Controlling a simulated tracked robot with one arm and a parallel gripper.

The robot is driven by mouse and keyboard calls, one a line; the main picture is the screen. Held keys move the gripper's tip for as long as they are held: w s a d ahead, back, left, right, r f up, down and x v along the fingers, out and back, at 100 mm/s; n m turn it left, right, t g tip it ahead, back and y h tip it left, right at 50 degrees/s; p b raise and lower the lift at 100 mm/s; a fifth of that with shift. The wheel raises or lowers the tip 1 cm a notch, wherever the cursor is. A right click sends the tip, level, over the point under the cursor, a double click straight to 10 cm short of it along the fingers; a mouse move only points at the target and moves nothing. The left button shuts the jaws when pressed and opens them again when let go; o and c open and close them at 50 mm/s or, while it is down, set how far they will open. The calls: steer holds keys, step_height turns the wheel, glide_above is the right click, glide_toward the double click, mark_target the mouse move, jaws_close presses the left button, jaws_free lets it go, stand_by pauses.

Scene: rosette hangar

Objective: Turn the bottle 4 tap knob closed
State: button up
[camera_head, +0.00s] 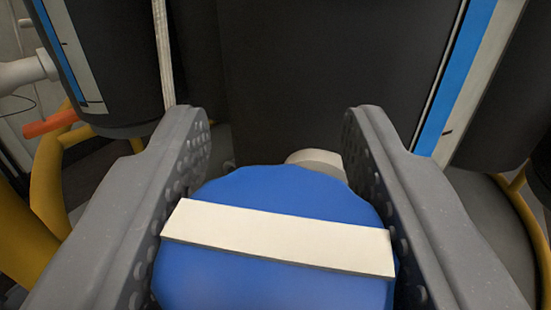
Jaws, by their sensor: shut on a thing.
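A round blue tap knob (280,200) with a scalloped edge fills the lower middle of the view. A white bar (280,238) runs across its face, tilted slightly down to the right. My gripper (275,190) is shut on the knob, with one grey studded finger on its left side and one on its right. A pale fitting (316,160) shows just behind the knob. The bottle's number cannot be read here. The lower edge of the knob is cut off by the frame.
A large dark cylinder (300,80) stands close behind the knob. Dark cylinders with blue and white stripes stand at left (110,60) and right (490,90). Yellow tubing (48,180), an orange handle (50,123) and a white pipe (28,72) are at the left.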

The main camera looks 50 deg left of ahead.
stand_by(0.4)
steer(key=o, duration=1)
steer(key=shift+w, duration=0.1)
steer(key=v, duration=1.4)
steer(key=shift+a+p, duration=0.1)
steer(key=shift+p, duration=0.25)
steer(key=shift+c, duration=0.2)
